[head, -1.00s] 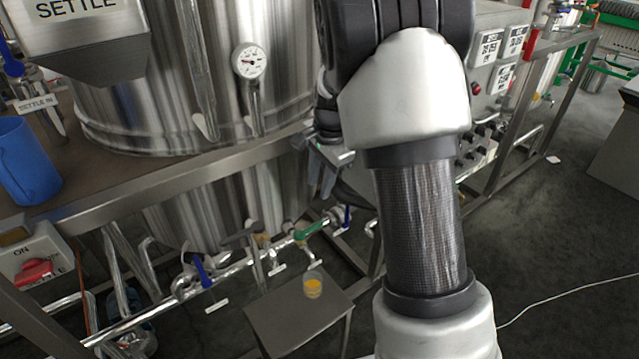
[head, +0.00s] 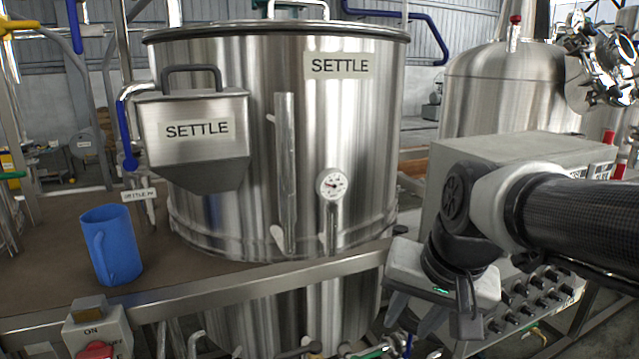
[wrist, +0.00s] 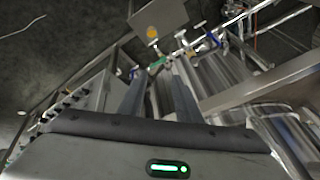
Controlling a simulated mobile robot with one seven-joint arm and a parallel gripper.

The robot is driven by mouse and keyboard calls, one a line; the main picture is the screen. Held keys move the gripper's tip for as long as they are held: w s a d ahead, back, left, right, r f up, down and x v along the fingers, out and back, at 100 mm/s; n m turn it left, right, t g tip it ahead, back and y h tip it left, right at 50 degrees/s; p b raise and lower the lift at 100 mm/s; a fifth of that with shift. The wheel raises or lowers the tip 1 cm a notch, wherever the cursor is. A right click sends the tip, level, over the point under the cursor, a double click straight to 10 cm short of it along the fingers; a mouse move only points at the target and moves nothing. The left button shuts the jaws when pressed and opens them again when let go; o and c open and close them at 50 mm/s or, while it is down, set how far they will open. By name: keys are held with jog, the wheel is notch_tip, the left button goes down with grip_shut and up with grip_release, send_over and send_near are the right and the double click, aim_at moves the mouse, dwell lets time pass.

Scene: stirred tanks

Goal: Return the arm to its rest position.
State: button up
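My arm (head: 585,215) reaches in from the right edge in the head view, its dark wrist bent downward. My gripper (head: 408,325) hangs at its end, fingers pointing down, in front of the control box and just right of the big SETTLE tank (head: 350,130). In the wrist view, my gripper (wrist: 158,90) shows two dark fingers standing apart with nothing between them.
A blue jug (head: 112,245) stands on the brown-topped bench at left, whose metal edge (head: 240,285) runs towards my gripper. A grey control box (head: 480,150) with knobs is close behind my arm. The wrist view shows a small table (wrist: 157,22) bearing something yellow.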

jog(key=s+n+t+h, duration=0.1)
jog(key=s+n, duration=0.2)
jog(key=s, duration=0.5)
notch_tip(320, 180, up, 20)
jog(key=p, duration=2)
jog(key=shift+d+n, duration=0.3)
jog(key=shift+d, duration=0.05)
